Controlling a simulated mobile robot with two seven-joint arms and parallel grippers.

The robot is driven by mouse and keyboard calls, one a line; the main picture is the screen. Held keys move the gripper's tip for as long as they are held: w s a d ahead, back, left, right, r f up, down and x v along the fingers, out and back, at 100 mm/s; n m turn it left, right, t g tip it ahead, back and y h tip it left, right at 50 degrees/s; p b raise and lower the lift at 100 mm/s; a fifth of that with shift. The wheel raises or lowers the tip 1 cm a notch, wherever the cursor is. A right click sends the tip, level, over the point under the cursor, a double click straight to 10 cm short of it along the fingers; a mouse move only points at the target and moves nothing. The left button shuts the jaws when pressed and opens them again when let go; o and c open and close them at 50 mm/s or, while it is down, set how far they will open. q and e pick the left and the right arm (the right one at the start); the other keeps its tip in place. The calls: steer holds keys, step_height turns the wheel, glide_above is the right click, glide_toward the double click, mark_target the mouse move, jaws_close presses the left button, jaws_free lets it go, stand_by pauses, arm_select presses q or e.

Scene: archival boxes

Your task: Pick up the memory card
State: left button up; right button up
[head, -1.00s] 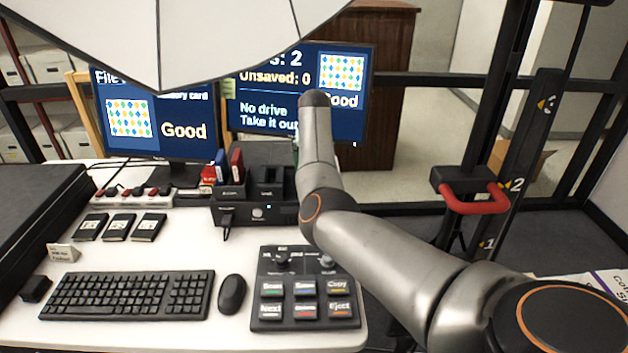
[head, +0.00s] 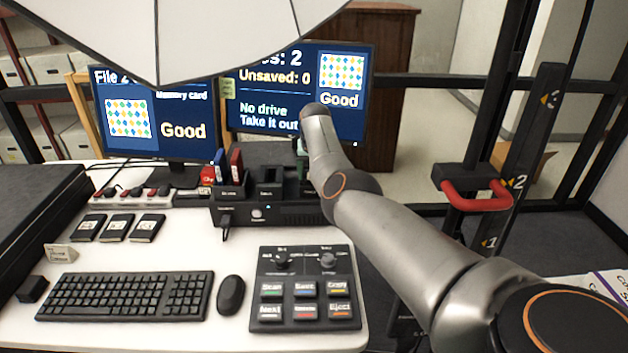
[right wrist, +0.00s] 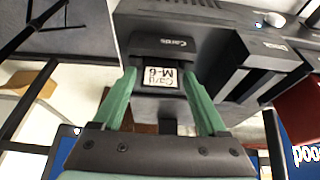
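The memory card (right wrist: 162,78), with a white label reading "Card M-6", sits in the slot marked "Cards" on the black dock (right wrist: 215,20) in the right wrist view. My right gripper (right wrist: 160,72) has its green fingers open, one on each side of the card, with a gap visible to each side. I cannot tell how deep the fingertips reach. In the head view the dock (head: 285,216) stands below the screens. My right forearm hides the card there, and only a bit of green gripper shows. My left gripper is out of view.
A blue cartridge (head: 220,164) and a red cartridge (head: 236,166) stand in the dock's left part. A button panel (head: 304,288), mouse (head: 230,295) and keyboard (head: 125,295) lie in front. Three black drives (head: 117,227) lie at left. Two screens stand behind.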

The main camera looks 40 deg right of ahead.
jaws_close()
stand_by(0.4)
step_height(320, 180, up, 3)
steer(key=shift+a+r, duration=0.1)
steer(key=shift+r, duration=0.1)
steer(key=s+a+r, duration=0.7)
steer(key=a+r, duration=0.2)
steer(key=a, duration=0.2)
steer(key=shift+s+a+r, duration=0.3)
steer(key=shift+a, duration=0.05)
steer(key=shift+a, duration=0.1)
